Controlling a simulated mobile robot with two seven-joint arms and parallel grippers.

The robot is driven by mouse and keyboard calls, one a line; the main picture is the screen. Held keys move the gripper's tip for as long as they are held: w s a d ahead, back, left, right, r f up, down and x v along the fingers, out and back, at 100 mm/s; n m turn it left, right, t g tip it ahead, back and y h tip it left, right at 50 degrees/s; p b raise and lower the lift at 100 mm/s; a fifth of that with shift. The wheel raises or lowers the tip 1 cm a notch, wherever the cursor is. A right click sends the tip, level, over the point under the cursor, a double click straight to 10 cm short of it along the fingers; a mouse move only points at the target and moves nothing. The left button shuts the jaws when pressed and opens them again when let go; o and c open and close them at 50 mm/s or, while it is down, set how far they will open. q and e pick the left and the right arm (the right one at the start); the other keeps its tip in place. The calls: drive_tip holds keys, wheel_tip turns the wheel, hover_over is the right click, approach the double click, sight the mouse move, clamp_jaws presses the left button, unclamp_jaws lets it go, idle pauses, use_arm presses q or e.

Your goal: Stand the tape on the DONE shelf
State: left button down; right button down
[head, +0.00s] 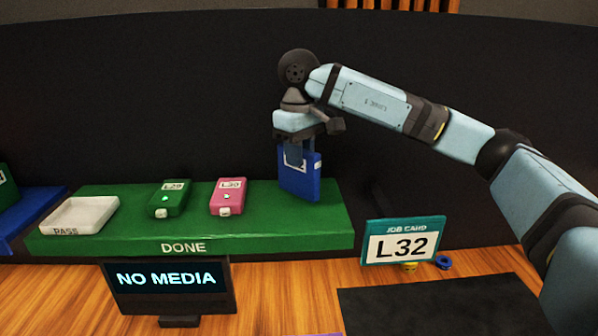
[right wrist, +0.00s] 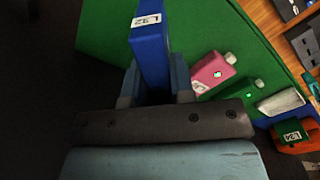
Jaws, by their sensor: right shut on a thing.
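A blue tape (head: 300,178) with a white label is held upright at the right end of the green DONE shelf (head: 110,241). My right gripper (head: 295,155) is shut on its top from above. In the right wrist view the tape (right wrist: 151,50) shows its L32 label between the two fingers (right wrist: 155,90). The tape's lower edge is at or just above the shelf top; I cannot tell whether it touches. My left gripper is not in view.
A green L29 box (head: 168,199), a pink L30 box (head: 227,198) and a white PASS tray (head: 80,216) are on the shelf. Below stand a NO MEDIA screen (head: 168,285) and an L32 job card (head: 403,242). A black mat (head: 440,308) lies at right.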

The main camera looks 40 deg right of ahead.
sight(299, 173)
wheel_tip(299, 173, down, 4)
drive_tip(key=shift+f+p, duration=0.25)
drive_tip(key=shift+p, duration=0.1)
drive_tip(key=shift+f, duration=0.1)
drive_tip(key=shift+f, duration=0.15)
drive_tip(key=c, duration=1)
unclamp_jaws()
drive_tip(key=shift+r, duration=0.2)
